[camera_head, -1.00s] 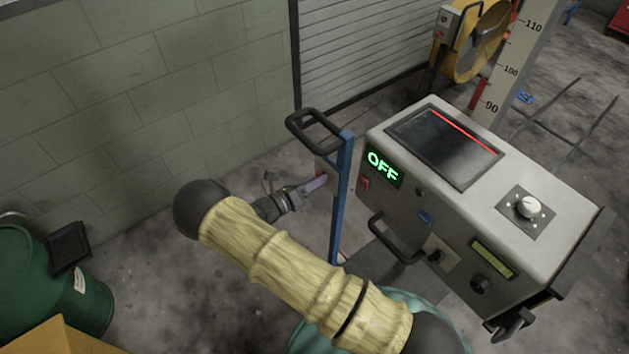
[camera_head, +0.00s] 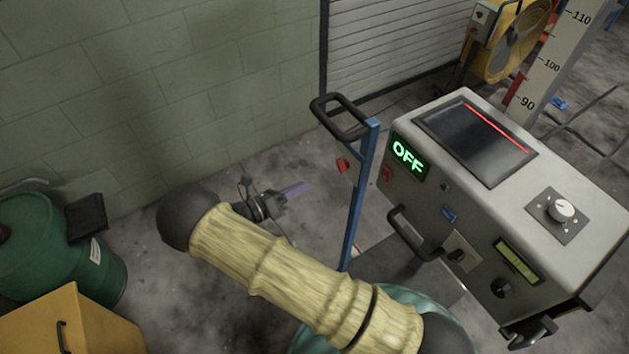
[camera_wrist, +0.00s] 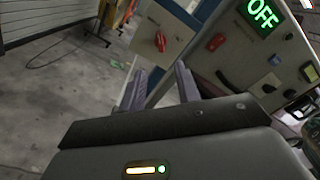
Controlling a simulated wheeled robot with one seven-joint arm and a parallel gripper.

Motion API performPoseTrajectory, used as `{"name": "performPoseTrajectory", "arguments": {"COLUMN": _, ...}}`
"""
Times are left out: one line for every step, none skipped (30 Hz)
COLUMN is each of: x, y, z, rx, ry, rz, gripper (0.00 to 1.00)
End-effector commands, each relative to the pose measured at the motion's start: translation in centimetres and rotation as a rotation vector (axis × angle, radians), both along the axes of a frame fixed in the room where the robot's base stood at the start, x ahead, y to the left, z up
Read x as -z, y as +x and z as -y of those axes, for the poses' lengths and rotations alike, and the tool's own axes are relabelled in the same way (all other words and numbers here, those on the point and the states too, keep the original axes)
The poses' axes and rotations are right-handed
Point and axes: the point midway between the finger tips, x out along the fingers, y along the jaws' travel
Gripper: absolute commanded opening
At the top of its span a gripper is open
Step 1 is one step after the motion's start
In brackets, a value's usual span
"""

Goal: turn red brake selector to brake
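The red brake selector appears to be the red knob (camera_wrist: 160,42) on a pale grey box face in the upper middle of the wrist view. In the head view the red knob (camera_head: 343,166) shows just left of the blue post. Its markings are too small to read. My gripper (camera_head: 304,188) is left of the knob in the head view, apart from it. In the wrist view the two purple-grey fingers of my gripper (camera_wrist: 158,88) stand apart with nothing between them, below the knob in the picture.
The grey console (camera_head: 480,215) with its lit OFF display (camera_head: 408,157) stands right of the blue post (camera_head: 359,200). Another red switch (camera_head: 387,173) sits on its front. A black handle (camera_head: 412,235) sticks out. A green drum (camera_head: 60,250) and yellow cabinet (camera_head: 75,325) are at left.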

Motion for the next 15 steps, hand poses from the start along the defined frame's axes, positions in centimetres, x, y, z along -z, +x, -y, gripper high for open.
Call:
{"name": "performPoseTrajectory", "arguments": {"x": 0.2, "y": -0.5, "z": -1.0, "rx": -0.004, "ry": 0.002, "rz": 0.002, "gripper": 0.33}}
{"name": "performPoseTrajectory", "arguments": {"x": 0.2, "y": -0.9, "z": -1.4, "rx": -0.002, "ry": 0.002, "rz": 0.002, "gripper": 0.33}}
{"name": "performPoseTrajectory", "arguments": {"x": 0.2, "y": -1.3, "z": -2.1, "rx": -0.003, "ry": 0.003, "rz": 0.001, "gripper": 0.33}}
{"name": "performPoseTrajectory", "arguments": {"x": 0.2, "y": -1.6, "z": -2.5, "rx": -0.003, "ry": 0.002, "rz": 0.001, "gripper": 0.33}}
{"name": "performPoseTrajectory", "arguments": {"x": 0.2, "y": -1.8, "z": -2.9, "rx": -0.003, "ry": 0.002, "rz": 0.001, "gripper": 0.33}}
{"name": "performPoseTrajectory", "arguments": {"x": 0.2, "y": -2.1, "z": -3.3, "rx": -0.003, "ry": 0.002, "rz": 0.001, "gripper": 0.33}}
{"name": "performPoseTrajectory", "arguments": {"x": 0.1, "y": -2.4, "z": -3.6, "rx": -0.001, "ry": 0.002, "rz": 0.001, "gripper": 0.33}}
{"name": "performPoseTrajectory", "arguments": {"x": 0.1, "y": -2.5, "z": -3.8, "rx": -0.001, "ry": 0.001, "rz": 0.002, "gripper": 0.33}}
{"name": "performPoseTrajectory", "arguments": {"x": 0.1, "y": -2.7, "z": -4.1, "rx": -0.001, "ry": 0.001, "rz": 0.002, "gripper": 0.33}}
{"name": "performPoseTrajectory", "arguments": {"x": 0.1, "y": -2.8, "z": -4.2, "rx": -0.001, "ry": 0.001, "rz": 0.001, "gripper": 0.33}}
{"name": "performPoseTrajectory", "arguments": {"x": 0.0, "y": -2.9, "z": -4.3, "rx": -0.001, "ry": 0.001, "rz": 0.0, "gripper": 0.33}}
{"name": "performPoseTrajectory", "arguments": {"x": 0.0, "y": -2.9, "z": -4.3, "rx": -0.001, "ry": 0.001, "rz": 0.0, "gripper": 0.33}}
{"name": "performPoseTrajectory", "arguments": {"x": 0.0, "y": -2.9, "z": -4.4, "rx": 0.0, "ry": 0.0, "rz": 0.0, "gripper": 0.33}}
{"name": "performPoseTrajectory", "arguments": {"x": 0.0, "y": -2.9, "z": -4.4, "rx": 0.0, "ry": 0.0, "rz": 0.0, "gripper": 0.33}}
{"name": "performPoseTrajectory", "arguments": {"x": 0.0, "y": -2.9, "z": -4.4, "rx": 0.0, "ry": 0.0, "rz": 0.0, "gripper": 0.33}}
